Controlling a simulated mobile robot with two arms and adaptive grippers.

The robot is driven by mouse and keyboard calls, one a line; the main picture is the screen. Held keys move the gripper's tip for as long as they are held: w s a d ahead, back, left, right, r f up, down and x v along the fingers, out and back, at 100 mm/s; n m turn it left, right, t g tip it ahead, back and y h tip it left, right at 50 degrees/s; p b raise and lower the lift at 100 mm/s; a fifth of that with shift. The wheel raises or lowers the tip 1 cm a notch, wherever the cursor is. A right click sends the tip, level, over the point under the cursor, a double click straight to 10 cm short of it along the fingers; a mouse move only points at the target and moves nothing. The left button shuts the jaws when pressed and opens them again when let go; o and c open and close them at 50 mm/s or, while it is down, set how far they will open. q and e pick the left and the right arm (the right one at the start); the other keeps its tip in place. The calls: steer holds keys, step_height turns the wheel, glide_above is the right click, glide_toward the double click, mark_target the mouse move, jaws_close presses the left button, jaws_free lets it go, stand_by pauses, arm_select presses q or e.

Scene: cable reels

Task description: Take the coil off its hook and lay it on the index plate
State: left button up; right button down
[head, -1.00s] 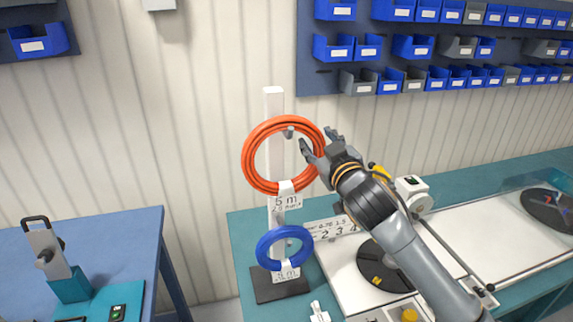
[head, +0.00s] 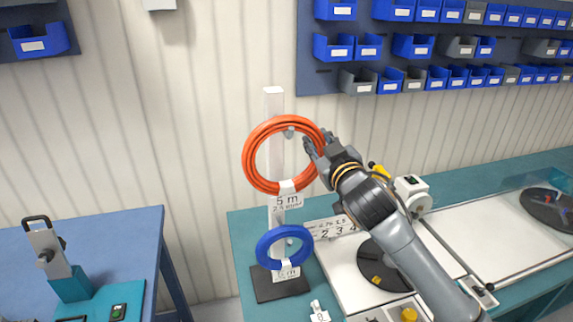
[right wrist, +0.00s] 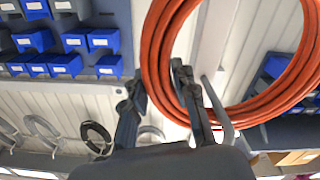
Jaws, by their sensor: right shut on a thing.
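An orange coil (head: 252,170) hangs upright on the upper hook (head: 289,132) of a white post (head: 274,102), with a white "5 m" tag (head: 287,200) at its bottom. My right gripper (head: 318,146) is shut on the coil's right side. In the right wrist view the orange coil (right wrist: 157,50) runs between the two fingers of the right gripper (right wrist: 162,88). A dark round plate with a yellow mark (head: 372,262), which looks like the index plate, lies on the bench, partly hidden behind my right forearm. My left gripper is not in view.
A blue coil (head: 262,250) hangs lower on the same post, above its dark base (head: 278,287). A white machine head (head: 412,188) and a second dark disc (head: 545,208) are on the right. A blue table (head: 110,240) stands left, beyond a gap.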

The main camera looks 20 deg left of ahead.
steer(key=shift+r, duration=0.1)
steer(key=shift+r, duration=0.1)
steer(key=shift+r+p, duration=1.75)
steer(key=shift+r, duration=0.4)
steer(key=shift+s, duration=0.15)
steer(key=shift+v, duration=1.4)
steer(key=shift+s, duration=0.1)
steer(key=shift+v, duration=2.2)
steer(key=shift+d, duration=0.1)
steer(key=v, duration=0.7)
steer(key=shift+d, duration=0.15)
